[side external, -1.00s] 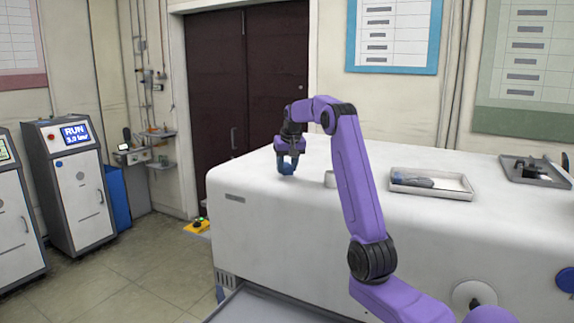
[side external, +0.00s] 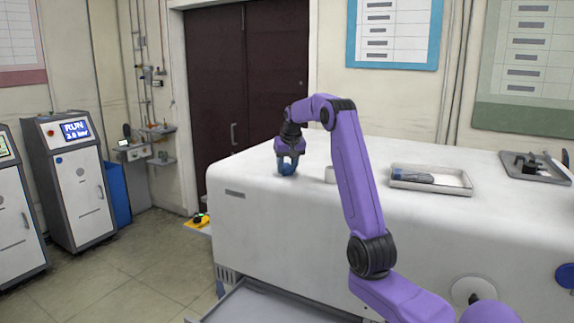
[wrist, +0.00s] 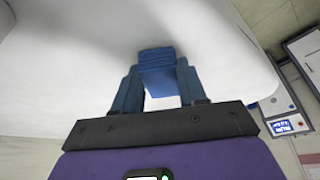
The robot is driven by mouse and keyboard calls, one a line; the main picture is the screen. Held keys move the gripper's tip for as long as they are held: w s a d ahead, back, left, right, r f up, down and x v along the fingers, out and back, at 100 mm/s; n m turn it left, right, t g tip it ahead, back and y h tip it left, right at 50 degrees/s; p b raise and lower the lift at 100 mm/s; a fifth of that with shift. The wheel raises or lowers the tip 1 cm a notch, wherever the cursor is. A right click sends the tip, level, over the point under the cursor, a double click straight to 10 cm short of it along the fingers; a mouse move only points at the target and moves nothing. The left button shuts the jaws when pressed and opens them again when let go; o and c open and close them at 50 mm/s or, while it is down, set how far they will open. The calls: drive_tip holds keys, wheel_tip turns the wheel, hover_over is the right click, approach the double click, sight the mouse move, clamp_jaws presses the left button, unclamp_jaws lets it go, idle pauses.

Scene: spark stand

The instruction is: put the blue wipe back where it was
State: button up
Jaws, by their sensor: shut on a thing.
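The blue wipe (wrist: 157,72) is a folded blue piece between the two fingers of my gripper (wrist: 158,85) in the wrist view. In the side view my gripper (side external: 288,165) points down over the left end of the white bench top (side external: 320,205). The gripper is shut on the wipe, which shows there as a small blue patch low between the fingers. The wipe is at or just above the white surface; I cannot tell whether it touches.
A white tray (side external: 455,190) with a dark and blue item (side external: 415,176) lies further right. A grey tray (side external: 545,178) with dark parts is at the far right. The bench's left edge is close.

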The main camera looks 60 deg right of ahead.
drive_tip(key=shift+f, duration=0.2)
drive_tip(key=o, duration=1.2)
